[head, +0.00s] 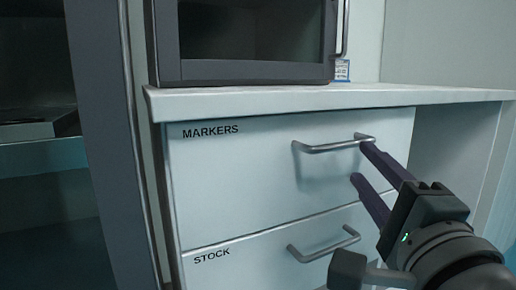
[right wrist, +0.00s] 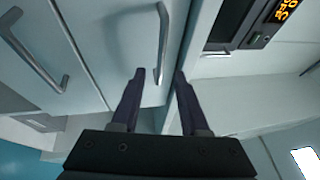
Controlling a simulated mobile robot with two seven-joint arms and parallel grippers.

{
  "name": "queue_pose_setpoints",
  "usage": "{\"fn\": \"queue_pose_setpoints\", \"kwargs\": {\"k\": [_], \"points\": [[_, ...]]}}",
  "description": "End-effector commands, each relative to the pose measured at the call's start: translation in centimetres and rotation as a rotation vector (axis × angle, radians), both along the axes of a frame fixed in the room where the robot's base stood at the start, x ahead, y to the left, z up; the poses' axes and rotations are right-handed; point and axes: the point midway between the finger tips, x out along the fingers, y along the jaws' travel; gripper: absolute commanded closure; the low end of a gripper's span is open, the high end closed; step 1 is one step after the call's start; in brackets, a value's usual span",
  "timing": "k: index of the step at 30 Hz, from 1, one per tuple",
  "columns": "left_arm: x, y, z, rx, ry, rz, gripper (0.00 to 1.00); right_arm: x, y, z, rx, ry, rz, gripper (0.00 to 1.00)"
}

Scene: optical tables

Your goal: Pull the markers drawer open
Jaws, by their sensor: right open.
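The markers drawer (head: 240,170) is a pale front labelled MARKERS, under the countertop, and looks flush and shut. Its metal bar handle (head: 325,148) is at the drawer's upper right and also shows in the right wrist view (right wrist: 163,40). My right gripper (head: 359,161) comes in from the lower right with its dark fingers apart. One fingertip is by the handle's right end and the other is lower, in front of the drawer. In the right wrist view the handle's near end lies between the fingertips (right wrist: 160,74); contact cannot be told. My left gripper is out of view.
The stock drawer (head: 255,258) with a similar handle (head: 325,245) is just below. The countertop (head: 400,95) overhangs the drawers and carries a dark-framed appliance (head: 250,70). A dark cabinet post (head: 105,130) stands at left. An open recess (head: 455,145) is at right.

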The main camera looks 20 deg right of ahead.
Motion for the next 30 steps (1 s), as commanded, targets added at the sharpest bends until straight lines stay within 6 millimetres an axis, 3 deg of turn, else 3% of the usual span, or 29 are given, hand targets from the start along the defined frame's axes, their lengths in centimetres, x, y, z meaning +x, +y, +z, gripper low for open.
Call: {"fn": "queue_pose_setpoints", "kwargs": {"k": [6,12,23,30], "points": [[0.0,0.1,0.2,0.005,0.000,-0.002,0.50,4.0,-1.3,0.9,-0.003,-0.004,0.001,0.55],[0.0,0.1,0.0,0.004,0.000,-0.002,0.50,6.3,-2.1,1.3,-0.003,-0.001,0.000,0.55],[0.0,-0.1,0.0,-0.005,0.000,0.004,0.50,6.9,-2.3,1.4,-0.001,0.000,0.002,0.55],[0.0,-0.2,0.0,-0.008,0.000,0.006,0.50,6.9,-2.3,1.4,-0.001,0.000,0.002,0.80]]}}
